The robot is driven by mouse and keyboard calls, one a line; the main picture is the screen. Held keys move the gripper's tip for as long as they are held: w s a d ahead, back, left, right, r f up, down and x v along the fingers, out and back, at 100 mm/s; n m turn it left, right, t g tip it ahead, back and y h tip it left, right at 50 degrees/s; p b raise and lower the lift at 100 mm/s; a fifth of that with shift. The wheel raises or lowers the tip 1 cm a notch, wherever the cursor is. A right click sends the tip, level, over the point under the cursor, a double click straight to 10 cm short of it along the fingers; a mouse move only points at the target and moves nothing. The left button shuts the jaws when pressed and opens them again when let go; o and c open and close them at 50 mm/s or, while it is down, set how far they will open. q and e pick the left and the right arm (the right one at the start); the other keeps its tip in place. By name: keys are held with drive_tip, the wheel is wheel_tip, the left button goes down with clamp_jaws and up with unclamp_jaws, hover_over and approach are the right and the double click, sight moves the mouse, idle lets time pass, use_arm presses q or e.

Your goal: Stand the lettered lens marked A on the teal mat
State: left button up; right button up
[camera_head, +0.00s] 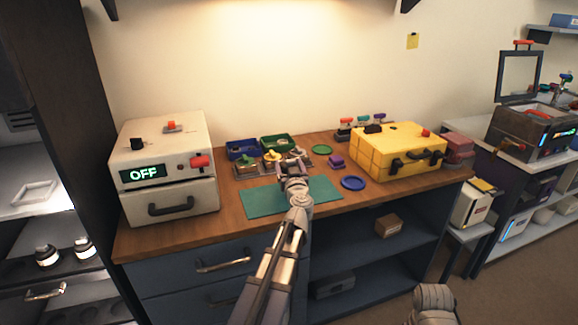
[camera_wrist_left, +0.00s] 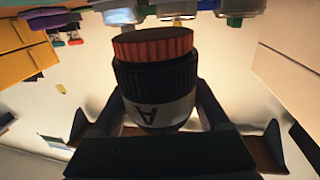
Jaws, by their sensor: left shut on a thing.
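The lens marked A (camera_wrist_left: 155,85) is a black ribbed cylinder with a white band carrying an upside-down letter A and an orange-red ribbed cap at one end. My left gripper (camera_head: 292,160) is shut on it, one finger on each side in the left wrist view. In the head view the gripper mostly hides the lens. The gripper shows at the far edge of the teal mat (camera_head: 262,199), which lies flat on the wooden bench. My right gripper is out of view.
A white box reading OFF (camera_head: 165,190) stands left of the mat. Behind are a blue bin (camera_head: 242,152), a green bin (camera_head: 277,142) and small parts.

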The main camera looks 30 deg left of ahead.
use_arm(q)
drive_tip(key=shift+f, duration=0.3)
drive_tip(key=o, duration=1.2)
drive_tip(key=shift+o, duration=0.2)
drive_tip(key=v, duration=0.8)
drive_tip(key=shift+a, duration=0.1)
